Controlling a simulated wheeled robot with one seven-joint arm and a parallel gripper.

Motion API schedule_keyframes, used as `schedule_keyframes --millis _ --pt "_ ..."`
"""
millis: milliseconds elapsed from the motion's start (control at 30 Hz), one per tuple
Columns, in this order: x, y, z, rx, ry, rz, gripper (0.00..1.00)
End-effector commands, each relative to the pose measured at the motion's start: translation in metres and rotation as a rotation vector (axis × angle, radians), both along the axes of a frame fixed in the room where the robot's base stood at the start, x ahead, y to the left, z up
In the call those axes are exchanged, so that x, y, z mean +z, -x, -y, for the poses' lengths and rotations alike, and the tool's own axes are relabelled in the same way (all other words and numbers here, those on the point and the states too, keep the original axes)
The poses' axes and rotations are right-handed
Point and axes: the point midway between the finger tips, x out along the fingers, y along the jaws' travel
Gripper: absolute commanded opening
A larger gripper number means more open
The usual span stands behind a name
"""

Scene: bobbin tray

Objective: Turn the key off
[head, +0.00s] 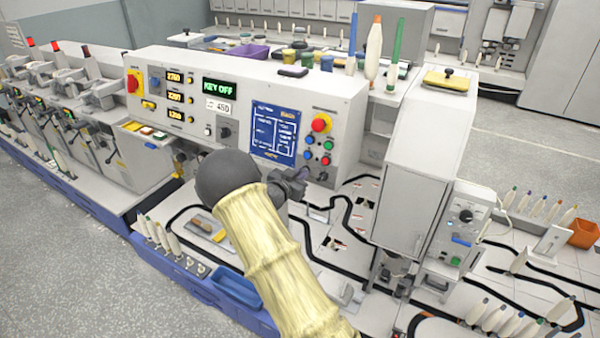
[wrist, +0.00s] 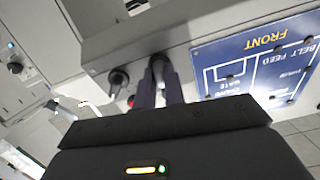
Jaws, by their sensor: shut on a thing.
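My gripper (wrist: 160,72) is shut on a small dark key-like knob (wrist: 157,62) at the edge of the grey panel in the wrist view. The fingers hide most of it, so its turned angle cannot be told. In the head view my gripper (head: 289,184) is low before the control panel (head: 190,62), partly behind my dark wrist, and what it holds cannot be seen there. A display (head: 219,87) on the panel reads KEY OFF in green letters.
A black knob (wrist: 118,79) is left of my fingers, with a red button (wrist: 131,101) close beside them. A blue diagram plate (head: 275,130) and a red stop button (head: 321,123) are on the panel. A tall grey housing (head: 412,190) stands to the right.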

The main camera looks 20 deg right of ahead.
Motion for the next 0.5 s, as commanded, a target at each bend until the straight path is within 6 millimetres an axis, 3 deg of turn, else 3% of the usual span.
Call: schedule_keyframes --millis 500 --pt "-0.0003 -0.0001 -0.0006 0.036 0.087 -0.113 0.00"
